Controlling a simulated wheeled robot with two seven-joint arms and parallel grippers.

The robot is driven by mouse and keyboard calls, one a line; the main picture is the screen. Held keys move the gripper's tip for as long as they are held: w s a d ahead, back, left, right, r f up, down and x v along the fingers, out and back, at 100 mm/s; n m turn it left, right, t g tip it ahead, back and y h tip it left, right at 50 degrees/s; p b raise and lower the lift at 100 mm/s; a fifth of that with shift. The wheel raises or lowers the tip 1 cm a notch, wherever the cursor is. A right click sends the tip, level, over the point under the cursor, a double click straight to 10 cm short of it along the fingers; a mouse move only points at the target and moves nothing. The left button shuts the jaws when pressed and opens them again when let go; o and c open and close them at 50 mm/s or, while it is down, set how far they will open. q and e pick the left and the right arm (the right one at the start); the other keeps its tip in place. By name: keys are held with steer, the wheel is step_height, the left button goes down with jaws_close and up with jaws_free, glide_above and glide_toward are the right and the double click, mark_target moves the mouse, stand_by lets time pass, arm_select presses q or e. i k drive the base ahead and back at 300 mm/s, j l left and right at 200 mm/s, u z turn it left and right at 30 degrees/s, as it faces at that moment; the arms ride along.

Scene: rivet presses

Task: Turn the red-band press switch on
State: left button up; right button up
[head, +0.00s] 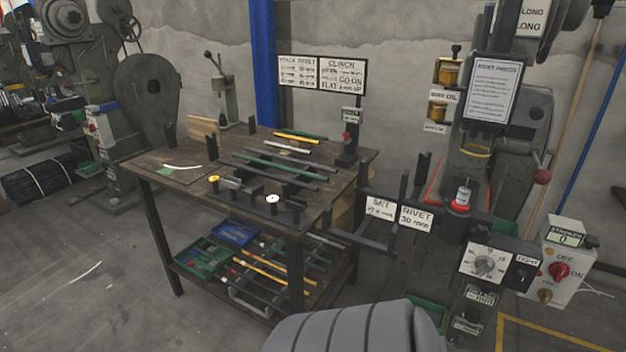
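A green-grey rivet press (470,165) stands at the right, with a red ring (460,206) around its lower tool. I cannot tell for certain whether this ring is the red band. A pale switch box (552,284) stands to its right. It has a red knob (558,271), an OFF label above it, and smaller brass-coloured knobs. Which way the red knob points is too small to tell. Another press (100,110) at the far left carries a box with a red knob (92,129). Neither of my grippers is in view.
A wooden workbench (190,180) with rods and fixtures stands in the middle. A dial panel (486,263) sits left of the switch box. Floor (70,270) is open at the left.

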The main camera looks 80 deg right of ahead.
mark_target(558, 271)
steer(key=z, duration=4.2)
